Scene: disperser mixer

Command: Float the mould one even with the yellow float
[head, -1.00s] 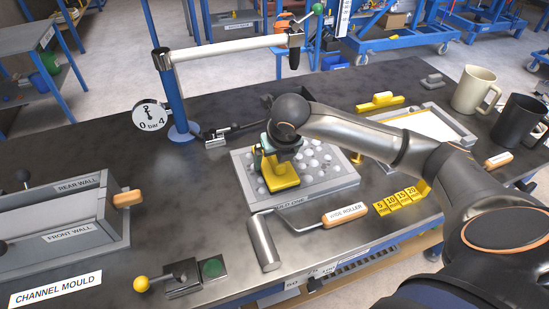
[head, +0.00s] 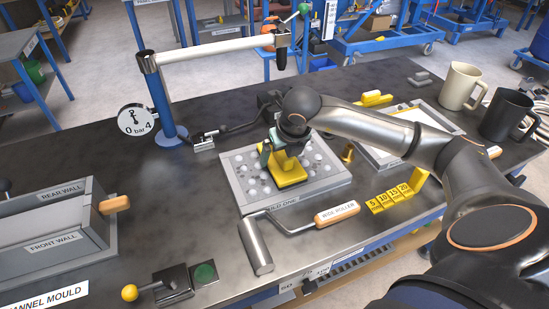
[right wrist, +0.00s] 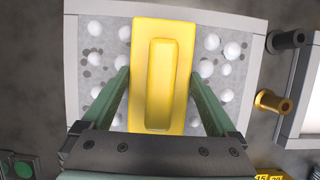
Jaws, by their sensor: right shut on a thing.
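Mould one (head: 333,184) is a grey shallow tray on the bench, its surface speckled grey with several white lumps. The lumps stand on both sides of the float, as the right wrist view shows mould one (right wrist: 72,60) too. The yellow float (head: 292,176) is a flat plate with a raised handle, lying over the middle of the mould; it also shows in the right wrist view (right wrist: 163,85). My right gripper (head: 282,150) is shut on the float, with its green fingers along both sides. Whether the float touches the surface cannot be told. My left gripper is out of view.
A wide roller (head: 256,246) lies in front of the mould, beside yellow numbered blocks (head: 390,199). A second tray (head: 368,150) and two mugs (head: 460,86) stand right. A blue post (head: 160,100) with a gauge stands behind left. The channel mould (head: 60,225) is at left.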

